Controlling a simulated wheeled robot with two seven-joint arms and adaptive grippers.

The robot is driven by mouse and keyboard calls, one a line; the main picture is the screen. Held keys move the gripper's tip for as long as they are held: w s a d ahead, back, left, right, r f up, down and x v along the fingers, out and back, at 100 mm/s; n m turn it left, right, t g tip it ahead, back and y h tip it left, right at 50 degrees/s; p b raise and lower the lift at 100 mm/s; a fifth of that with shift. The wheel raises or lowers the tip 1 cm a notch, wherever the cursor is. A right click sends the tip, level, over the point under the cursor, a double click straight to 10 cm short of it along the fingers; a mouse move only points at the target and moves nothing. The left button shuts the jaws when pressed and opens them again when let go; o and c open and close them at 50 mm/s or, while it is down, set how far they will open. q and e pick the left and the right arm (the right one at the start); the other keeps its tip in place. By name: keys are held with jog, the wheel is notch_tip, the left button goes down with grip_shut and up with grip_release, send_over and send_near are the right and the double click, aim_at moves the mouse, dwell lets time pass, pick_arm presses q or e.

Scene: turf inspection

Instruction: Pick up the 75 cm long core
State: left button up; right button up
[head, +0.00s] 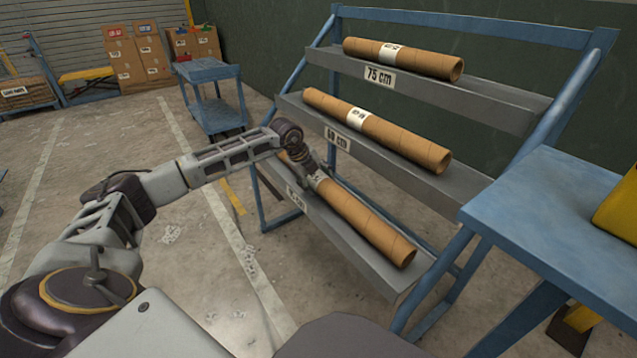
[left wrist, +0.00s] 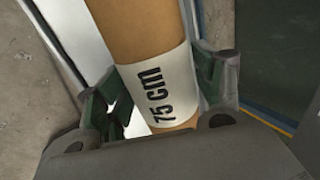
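My left gripper (head: 312,172) is at the label of the cardboard core (head: 372,225) on the lowest shelf of the rack. In the left wrist view the core (left wrist: 156,32) runs between the two green fingers (left wrist: 158,88), and its white label reads 75 cm. Both fingers lie against the sides of the core at the label, so the gripper looks shut on it. The core still lies along its shelf, and the gripper hides part of its far end. My right gripper is not in view.
Other cores lie on the top shelf (head: 402,58), whose tag reads 75 cm, and the middle shelf (head: 377,130), tagged 60 cm. A blue table (head: 545,215) with a yellow object (head: 618,208) stands at right. A blue cart (head: 210,72) stands behind. The floor at left is clear.

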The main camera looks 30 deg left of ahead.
aim_at(317, 174)
pick_arm(q)
jog(key=c, duration=1.2)
jog(key=shift+w, duration=0.1)
jog(key=shift+r, duration=0.15)
